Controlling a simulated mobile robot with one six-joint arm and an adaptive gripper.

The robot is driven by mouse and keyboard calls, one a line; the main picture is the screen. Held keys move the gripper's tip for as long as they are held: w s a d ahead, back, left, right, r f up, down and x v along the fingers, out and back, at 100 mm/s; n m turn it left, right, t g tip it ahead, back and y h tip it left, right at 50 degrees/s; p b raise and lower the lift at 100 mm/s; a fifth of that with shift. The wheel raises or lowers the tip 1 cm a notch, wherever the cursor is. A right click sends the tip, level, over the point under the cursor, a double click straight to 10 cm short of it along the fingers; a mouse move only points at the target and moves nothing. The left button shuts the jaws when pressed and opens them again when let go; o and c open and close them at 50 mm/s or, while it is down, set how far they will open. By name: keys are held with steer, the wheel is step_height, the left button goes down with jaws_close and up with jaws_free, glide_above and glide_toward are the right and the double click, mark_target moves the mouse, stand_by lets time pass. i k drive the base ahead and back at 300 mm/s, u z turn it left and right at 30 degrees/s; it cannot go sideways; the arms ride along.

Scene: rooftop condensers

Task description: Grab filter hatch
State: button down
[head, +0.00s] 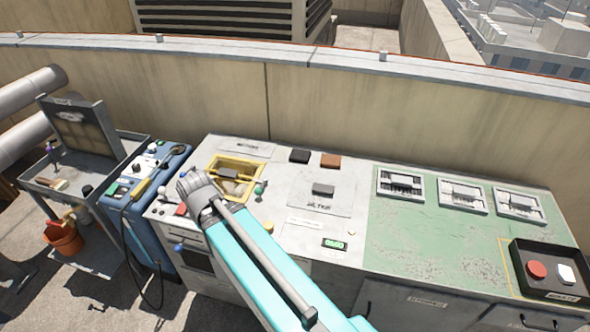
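The filter hatch (301,204) is a flat pale grey panel on the cabinet top, right of my arm. It lies flat, with a dark grey block-shaped handle (323,190) on it and a label that seems to read FILTER. My gripper (194,184) is at the end of my turquoise arm, left of the hatch and apart from it, beside a yellow-framed opening (255,163). Its fingers are too small and hidden to tell whether they are open.
Black (299,156) and brown blocks (330,160) lie behind the hatch. Several white-framed vents (463,196) are on the green section. A blue unit (140,195) and grey cart (85,195) stand left.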

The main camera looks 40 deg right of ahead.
mark_target(326, 194)
steer(key=z, duration=1.1)
steer(key=k, duration=0.2)
steer(key=z, duration=0.2)
